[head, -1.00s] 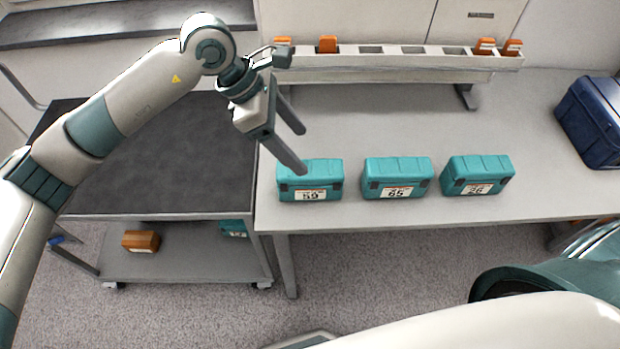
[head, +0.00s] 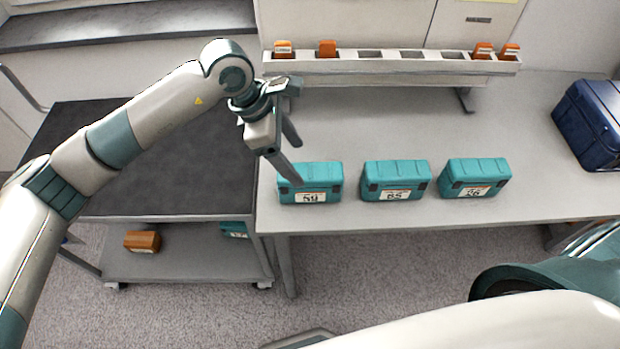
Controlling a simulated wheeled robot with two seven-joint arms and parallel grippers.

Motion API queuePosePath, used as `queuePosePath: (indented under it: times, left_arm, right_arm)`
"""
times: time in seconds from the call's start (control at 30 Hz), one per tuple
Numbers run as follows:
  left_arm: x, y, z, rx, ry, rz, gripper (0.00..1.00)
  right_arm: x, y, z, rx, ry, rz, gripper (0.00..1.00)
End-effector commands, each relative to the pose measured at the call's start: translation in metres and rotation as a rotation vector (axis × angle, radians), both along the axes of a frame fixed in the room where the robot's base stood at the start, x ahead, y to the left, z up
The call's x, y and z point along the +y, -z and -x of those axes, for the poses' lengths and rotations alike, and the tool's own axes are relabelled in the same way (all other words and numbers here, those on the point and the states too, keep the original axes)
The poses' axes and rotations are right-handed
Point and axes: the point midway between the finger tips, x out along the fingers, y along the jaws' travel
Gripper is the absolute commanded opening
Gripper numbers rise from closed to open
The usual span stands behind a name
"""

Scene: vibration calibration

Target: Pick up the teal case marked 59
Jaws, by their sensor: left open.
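The teal case marked 59 (head: 318,177) stands upright on the grey table, leftmost of three similar teal cases. Its white label faces me. My left gripper (head: 296,163) is open, with its two fingers angled down toward the case's upper left corner. The nearer fingertip overlaps the case's left edge in the picture; I cannot tell whether it touches. No case is between the fingers. My right gripper is not in view; only part of my right arm shows at the lower right.
Teal cases marked 65 (head: 396,175) and 26 (head: 474,172) stand to the right on the table (head: 420,222). A rack (head: 390,66) with orange blocks stands behind. A dark blue case (head: 592,125) is at far right. A dark-topped cart (head: 165,185) adjoins the table's left side.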

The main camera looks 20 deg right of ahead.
Motion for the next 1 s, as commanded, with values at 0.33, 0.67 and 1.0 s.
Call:
queuePosePath:
  times: [0.33, 0.67, 1.0]
  left_arm:
    - [-0.021, 0.050, 0.008, 0.003, 0.000, 0.000, 0.71]
    - [-0.030, 0.074, 0.009, 0.000, 0.001, 0.000, 0.71]
    - [-0.030, 0.075, 0.009, 0.000, 0.001, 0.000, 0.71]
  right_arm:
    - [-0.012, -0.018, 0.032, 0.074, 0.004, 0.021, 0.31]
    - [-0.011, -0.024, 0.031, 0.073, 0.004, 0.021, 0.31]
    - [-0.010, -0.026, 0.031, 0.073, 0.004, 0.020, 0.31]
